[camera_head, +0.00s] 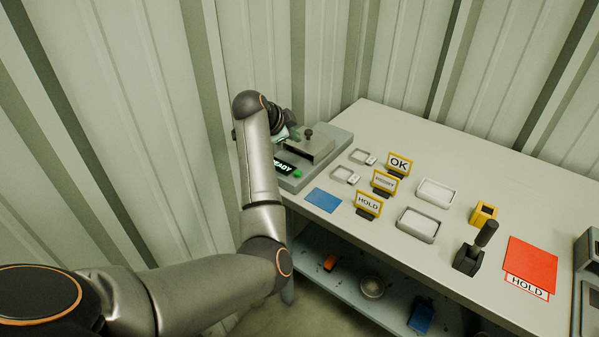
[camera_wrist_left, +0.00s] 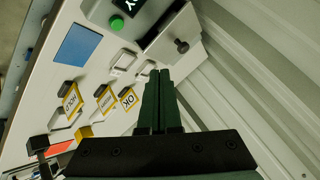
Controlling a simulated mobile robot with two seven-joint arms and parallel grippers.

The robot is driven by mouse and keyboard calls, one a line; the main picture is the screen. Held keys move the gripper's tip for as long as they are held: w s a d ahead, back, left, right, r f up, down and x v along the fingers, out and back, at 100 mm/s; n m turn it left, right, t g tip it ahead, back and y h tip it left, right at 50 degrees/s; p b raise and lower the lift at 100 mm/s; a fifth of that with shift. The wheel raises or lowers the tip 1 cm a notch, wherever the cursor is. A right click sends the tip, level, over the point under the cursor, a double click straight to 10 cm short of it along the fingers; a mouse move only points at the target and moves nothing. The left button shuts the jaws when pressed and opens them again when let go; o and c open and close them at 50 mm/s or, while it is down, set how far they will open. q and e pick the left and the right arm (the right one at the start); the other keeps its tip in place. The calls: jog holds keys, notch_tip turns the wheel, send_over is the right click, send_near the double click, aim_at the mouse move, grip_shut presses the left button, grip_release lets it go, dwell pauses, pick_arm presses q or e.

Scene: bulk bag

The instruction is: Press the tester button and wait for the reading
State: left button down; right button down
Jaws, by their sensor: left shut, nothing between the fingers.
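The tester (camera_head: 325,149) is a grey box at the table's far left corner, with a dark display (camera_head: 285,166) whose visible letters read "EADY". Its round green button (camera_head: 297,174) sits beside the display and also shows at the top of the left wrist view (camera_wrist_left: 116,23). A tray with a dark knob (camera_head: 308,133) is on top of the tester. My left gripper (camera_wrist_left: 157,75) is shut and empty, with its dark green fingers together near the tester and apart from the button. In the head view my wrist mostly hides it. My right gripper is not in view.
Small trays (camera_head: 344,175) and yellow-framed OK, reject-like and HOLD signs (camera_head: 368,201) stand right of the tester. A blue mat (camera_head: 323,199) lies near the front edge. A black lever (camera_head: 470,257) and red HOLD mat (camera_head: 531,262) are farther right. Corrugated walls close in behind.

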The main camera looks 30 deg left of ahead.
pick_arm(q)
jog(key=shift+f, duration=0.1)
jog(key=b, duration=0.6)
send_over(298, 174)
jog(key=f, duration=0.6)
jog(key=shift+s+a+f, duration=0.25)
jog(key=shift+a+f, duration=0.15)
jog(key=shift+f, duration=0.85)
jog(key=shift+f, duration=0.15)
jog(key=shift+f, duration=0.35)
